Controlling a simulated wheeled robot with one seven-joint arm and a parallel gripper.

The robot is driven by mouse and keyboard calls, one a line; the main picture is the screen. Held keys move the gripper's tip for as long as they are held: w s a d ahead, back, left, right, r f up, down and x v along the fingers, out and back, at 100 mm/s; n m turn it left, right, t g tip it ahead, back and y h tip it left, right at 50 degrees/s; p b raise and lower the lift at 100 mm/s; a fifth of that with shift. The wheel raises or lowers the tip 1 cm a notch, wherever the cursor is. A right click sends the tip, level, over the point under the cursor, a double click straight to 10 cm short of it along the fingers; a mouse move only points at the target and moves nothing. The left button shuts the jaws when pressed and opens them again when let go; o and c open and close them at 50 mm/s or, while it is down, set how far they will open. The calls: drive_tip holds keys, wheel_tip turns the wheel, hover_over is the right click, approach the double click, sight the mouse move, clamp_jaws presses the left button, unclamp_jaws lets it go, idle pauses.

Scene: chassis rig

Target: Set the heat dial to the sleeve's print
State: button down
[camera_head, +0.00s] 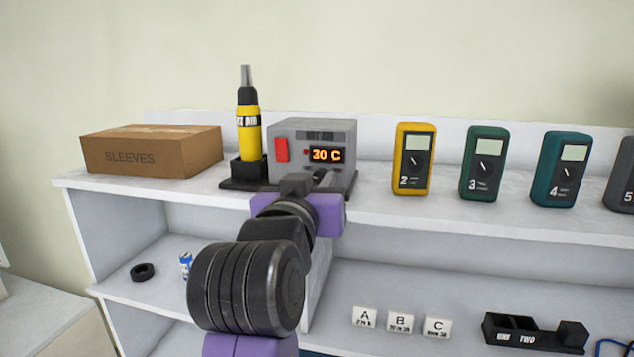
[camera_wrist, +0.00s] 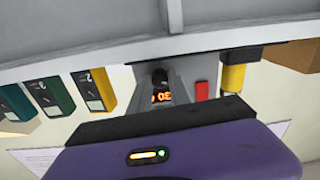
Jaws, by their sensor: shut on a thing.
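The heat station (camera_head: 340,138) is a grey box on the upper shelf with a red switch (camera_head: 282,149) and an orange display (camera_head: 326,155) reading 30 C. My gripper (camera_head: 318,180) is at its lower front and hides the dial there. In the wrist view, which is upside down, the dark dial (camera_wrist: 160,75) sits between my two grey fingers, which are shut on it. A cardboard box marked SLEEVES (camera_head: 150,152) stands at the left of the shelf. No sleeve print is readable.
A yellow heat tool (camera_head: 249,130) stands upright left of the station. Several numbered meters, including yellow meter 2 (camera_head: 413,158), stand to the right. The lower shelf holds blocks A (camera_head: 364,317), B and C, a black holder (camera_head: 535,333) and a black ring (camera_head: 142,272).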

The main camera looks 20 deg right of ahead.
drive_tip(key=shift+b, duration=0.3)
drive_tip(key=shift+f+m+b, duration=0.2)
drive_tip(key=shift+m+b, duration=0.3)
drive_tip(key=shift+b, duration=0.3)
drive_tip(key=m+b, duration=0.2)
drive_tip(key=b, duration=0.1)
drive_tip(key=m+b, duration=0.2)
drive_tip(key=b, duration=0.1)
drive_tip(key=m+b, duration=0.2)
drive_tip(key=b, duration=0.1)
drive_tip(key=shift+r+m, duration=0.2)
drive_tip(key=shift+m, duration=0.1)
